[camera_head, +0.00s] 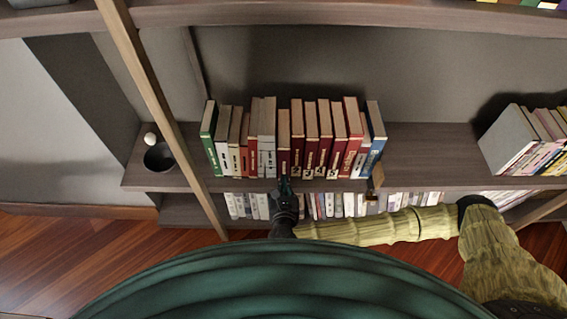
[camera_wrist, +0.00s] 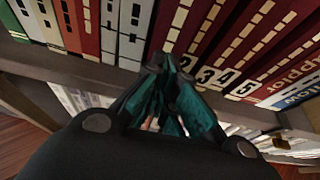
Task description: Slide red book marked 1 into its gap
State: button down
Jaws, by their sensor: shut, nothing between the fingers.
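The red book marked 1 (camera_head: 283,140) stands upright on the shelf, between a pale grey book and the red book marked 2 (camera_head: 297,142). Its top shows a little nearer to me than its neighbour's; whether it sticks out or is shorter I cannot tell. In the wrist view its red spine (camera_wrist: 174,22) rises behind my fingers, which hide its number. My gripper (camera_head: 284,183) is shut and empty in front of the spine's lower end; contact is unclear. The teal fingertips (camera_wrist: 165,70) point at the spine's lower part.
Red books marked 3, 4 and 5 (camera_wrist: 243,87) stand to the right, then a blue book (camera_head: 375,140). Pale books and a green book (camera_head: 209,135) stand left. A lower shelf row (camera_head: 345,203) lies below. A slanted post (camera_head: 165,110) crosses at left.

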jog(key=shift+w, duration=0.15)
jog(key=shift+w, duration=1.45)
jog(key=shift+s, duration=2.05)
jog(key=shift+s, duration=0.1)
